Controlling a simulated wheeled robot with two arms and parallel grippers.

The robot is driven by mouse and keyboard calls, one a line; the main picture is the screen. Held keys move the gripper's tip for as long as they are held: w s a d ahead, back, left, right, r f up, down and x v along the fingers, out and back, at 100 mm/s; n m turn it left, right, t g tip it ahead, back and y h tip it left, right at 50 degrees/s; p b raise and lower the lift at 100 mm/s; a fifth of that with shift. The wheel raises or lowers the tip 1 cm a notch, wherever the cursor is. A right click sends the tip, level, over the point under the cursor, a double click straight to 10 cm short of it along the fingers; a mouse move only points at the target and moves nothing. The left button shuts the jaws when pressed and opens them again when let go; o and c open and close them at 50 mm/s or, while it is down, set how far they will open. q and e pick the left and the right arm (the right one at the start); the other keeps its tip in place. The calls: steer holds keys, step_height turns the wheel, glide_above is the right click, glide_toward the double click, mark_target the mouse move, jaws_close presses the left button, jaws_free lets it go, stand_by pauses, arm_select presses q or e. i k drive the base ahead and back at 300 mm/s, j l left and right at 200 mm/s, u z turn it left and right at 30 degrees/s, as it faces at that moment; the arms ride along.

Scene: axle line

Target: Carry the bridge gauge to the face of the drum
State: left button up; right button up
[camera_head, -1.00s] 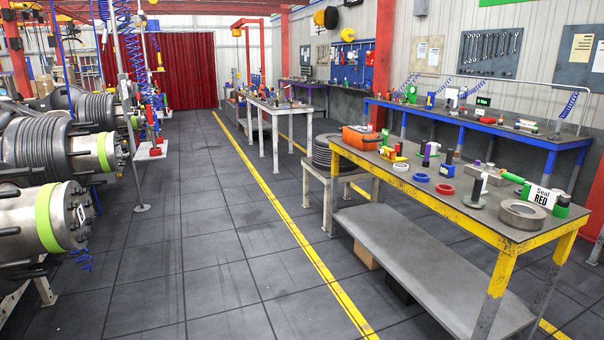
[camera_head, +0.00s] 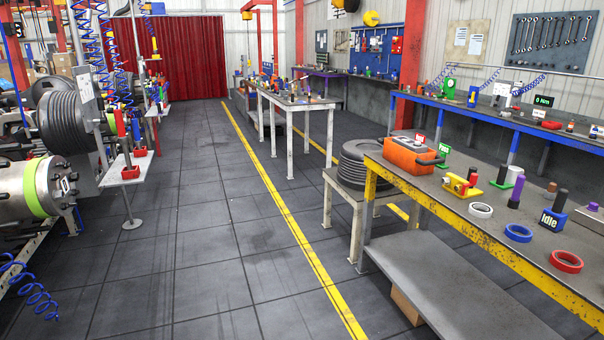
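At the left edge stands a grey metal drum (camera_head: 28,192) with a bright green band, on the end of an axle. Its bolted face (camera_head: 66,186) points to the right and is bare of any tool that I can make out. I cannot surely pick out the bridge gauge. A small yellow device with a red part (camera_head: 460,184) lies on the yellow-framed table (camera_head: 430,200), but I cannot tell whether it is the gauge. Neither of my grippers shows in this view.
An orange toolbox (camera_head: 410,156) stands on the table's far end, with white, blue and red rings (camera_head: 566,262) along its front edge. A small stand (camera_head: 130,175) on a pole is beside the axles. The floor (camera_head: 190,260) between drum and table is clear.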

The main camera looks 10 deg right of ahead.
mark_target(369, 146)
steer(key=i+z, duration=0.1)
steer(key=i, duration=0.95)
steer(key=i+j, duration=0.2)
steer(key=i, duration=0.85)
steer(key=l+z, duration=0.05)
